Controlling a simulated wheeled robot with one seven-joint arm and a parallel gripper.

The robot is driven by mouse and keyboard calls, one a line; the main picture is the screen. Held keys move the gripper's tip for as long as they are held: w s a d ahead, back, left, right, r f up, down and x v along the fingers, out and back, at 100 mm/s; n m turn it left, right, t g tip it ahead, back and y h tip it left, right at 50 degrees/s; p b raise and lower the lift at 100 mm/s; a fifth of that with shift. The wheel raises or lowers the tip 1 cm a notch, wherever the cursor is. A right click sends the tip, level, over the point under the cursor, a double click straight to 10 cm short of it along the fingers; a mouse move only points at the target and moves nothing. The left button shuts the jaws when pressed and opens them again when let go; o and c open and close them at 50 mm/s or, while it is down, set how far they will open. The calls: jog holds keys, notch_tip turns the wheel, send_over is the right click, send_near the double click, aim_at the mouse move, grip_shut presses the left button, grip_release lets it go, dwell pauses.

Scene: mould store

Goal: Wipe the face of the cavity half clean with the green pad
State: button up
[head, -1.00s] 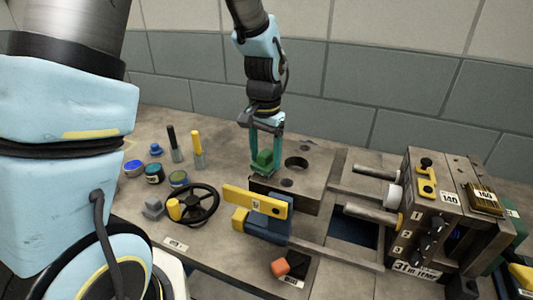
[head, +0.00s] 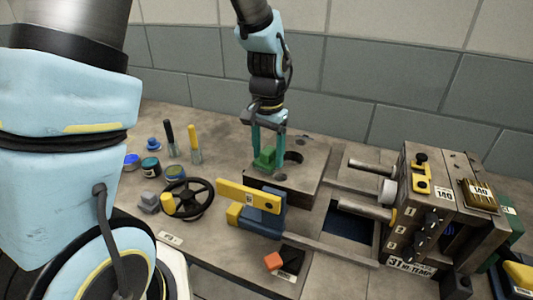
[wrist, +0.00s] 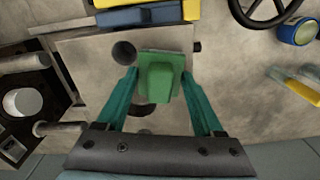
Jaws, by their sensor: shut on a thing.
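My gripper (head: 268,142) points down with its two teal fingers shut on the green pad (head: 265,158). The pad also shows between the fingers in the wrist view (wrist: 160,78). The cavity half (head: 305,184) is a brown-grey metal block lying with its face up, with round holes in it. The pad is over the left part of that face; I cannot tell for sure whether it touches. In the wrist view the face of the cavity half (wrist: 85,60) shows a round hole left of the pad and a dark opening partly hidden beside it.
A yellow-and-blue clamp (head: 255,205) stands at the block's front edge. A black handwheel (head: 190,198) and several small pots are at left. Guide pins (head: 365,210) and the upright mould half (head: 405,215) are at right.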

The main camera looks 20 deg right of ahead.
jog(key=shift+w+d, duration=0.55)
jog(key=shift+w, duration=0.05)
notch_tip(320, 180, up, 3)
jog(key=p, duration=0.2)
jog(key=shift+r+p, duration=0.2)
jog(key=shift+p, duration=0.15)
jog(key=shift+r+p, duration=2)
jog(key=shift+r, duration=0.35)
